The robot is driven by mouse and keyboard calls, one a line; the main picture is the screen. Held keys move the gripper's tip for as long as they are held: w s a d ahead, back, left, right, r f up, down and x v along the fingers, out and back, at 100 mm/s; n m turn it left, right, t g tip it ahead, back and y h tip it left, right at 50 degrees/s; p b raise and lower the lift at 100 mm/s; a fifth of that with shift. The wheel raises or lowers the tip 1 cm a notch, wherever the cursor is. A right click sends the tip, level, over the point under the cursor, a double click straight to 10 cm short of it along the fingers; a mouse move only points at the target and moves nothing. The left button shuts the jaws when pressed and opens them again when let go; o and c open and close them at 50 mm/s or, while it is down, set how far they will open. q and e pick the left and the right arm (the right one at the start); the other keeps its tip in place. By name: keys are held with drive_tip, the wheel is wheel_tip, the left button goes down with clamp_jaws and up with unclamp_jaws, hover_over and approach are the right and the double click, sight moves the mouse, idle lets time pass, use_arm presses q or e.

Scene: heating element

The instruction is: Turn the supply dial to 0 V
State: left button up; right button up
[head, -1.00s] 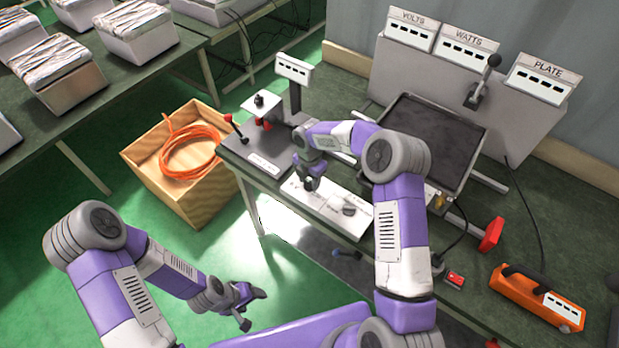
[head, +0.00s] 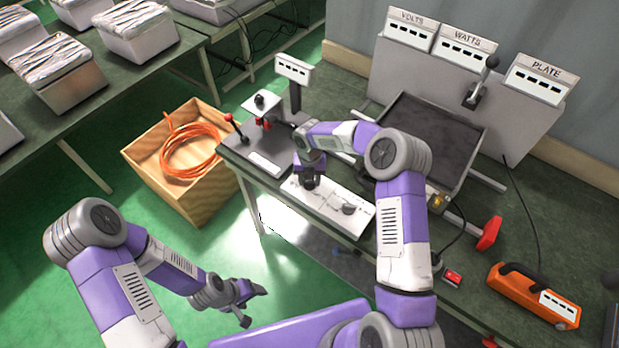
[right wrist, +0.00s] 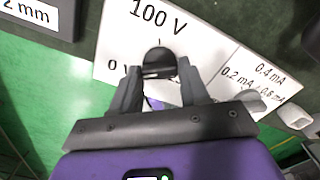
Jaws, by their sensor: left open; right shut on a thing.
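The supply dial (right wrist: 158,62) is a dark round knob on a white panel (right wrist: 112,55), with "100 V" printed above it and "0 V" at its left, partly hidden by a finger. A short tick shows at its top edge; its exact setting is hard to read. My right gripper (right wrist: 160,88) is shut on the dial, one finger on each side. In the head view my right gripper (head: 311,182) is over the panel's left part and hides the dial. My left gripper (head: 254,306) is open and empty, low over the floor and away from the bench.
A second knob (head: 350,207) with mA markings is to the right on the same panel. A dark unit with a red-tipped lever (head: 229,118) is at the left. A black tray (head: 425,140) lies behind my right arm. A wooden crate (head: 205,207) with orange cable stands on the floor.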

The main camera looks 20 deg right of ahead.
sight(309, 182)
idle(0.4)
drive_tip(key=o, duration=1.1)
drive_tip(key=shift+c, duration=0.2)
wheel_tip(309, 182, up, 8)
drive_tip(key=shift+f, duration=0.15)
drive_tip(key=shift+f, duration=0.1)
